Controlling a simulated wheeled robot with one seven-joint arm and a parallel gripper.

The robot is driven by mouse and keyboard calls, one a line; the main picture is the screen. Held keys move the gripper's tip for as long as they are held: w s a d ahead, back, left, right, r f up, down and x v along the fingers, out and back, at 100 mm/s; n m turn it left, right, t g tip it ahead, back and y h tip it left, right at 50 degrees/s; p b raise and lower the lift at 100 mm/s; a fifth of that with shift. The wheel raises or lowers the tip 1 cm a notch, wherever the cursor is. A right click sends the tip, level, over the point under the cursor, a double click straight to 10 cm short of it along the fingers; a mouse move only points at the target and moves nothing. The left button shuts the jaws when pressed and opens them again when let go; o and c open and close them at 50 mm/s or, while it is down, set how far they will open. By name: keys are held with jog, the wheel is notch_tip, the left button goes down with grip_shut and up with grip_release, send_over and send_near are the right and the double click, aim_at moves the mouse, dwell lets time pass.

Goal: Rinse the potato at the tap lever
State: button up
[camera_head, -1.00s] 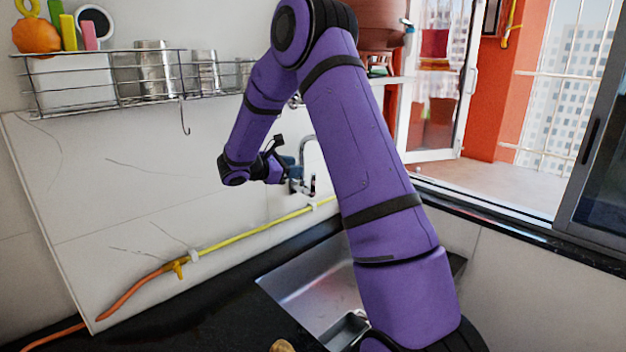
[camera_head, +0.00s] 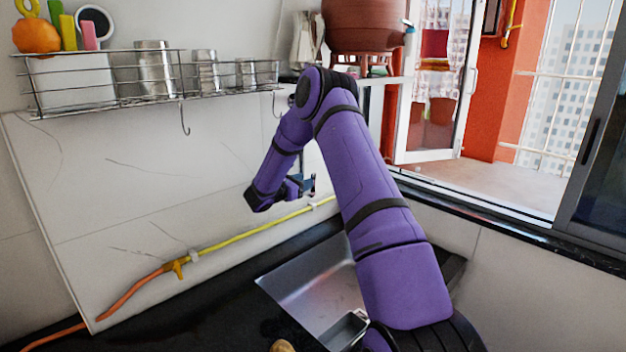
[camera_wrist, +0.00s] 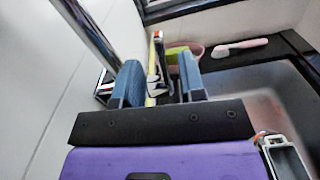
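My gripper (camera_head: 308,184) is by the back wall above the sink's far left side. In the wrist view its two blue fingers (camera_wrist: 160,84) are apart with no object gripped. A slim metal piece with a red mark (camera_wrist: 158,46) shows beyond and between the fingertips; it may be the tap lever, and I cannot tell whether it touches them. A chrome pipe (camera_wrist: 88,32) runs along the left of the wrist view. In the head view my arm hides most of the tap. A brown rounded thing, probably the potato (camera_head: 282,346), is cut off at the bottom edge.
The steel sink (camera_head: 305,283) has a small metal container (camera_head: 346,328) near its front. A yellow hose (camera_head: 240,236) runs along the wall. A wire rack (camera_head: 120,100) and clay pot (camera_head: 365,25) are above. A cup (camera_wrist: 186,50) and pink-handled brush (camera_wrist: 240,47) lie beyond.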

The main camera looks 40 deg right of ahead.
aim_at(313, 193)
jog(key=shift+d, duration=2.3)
grip_shut()
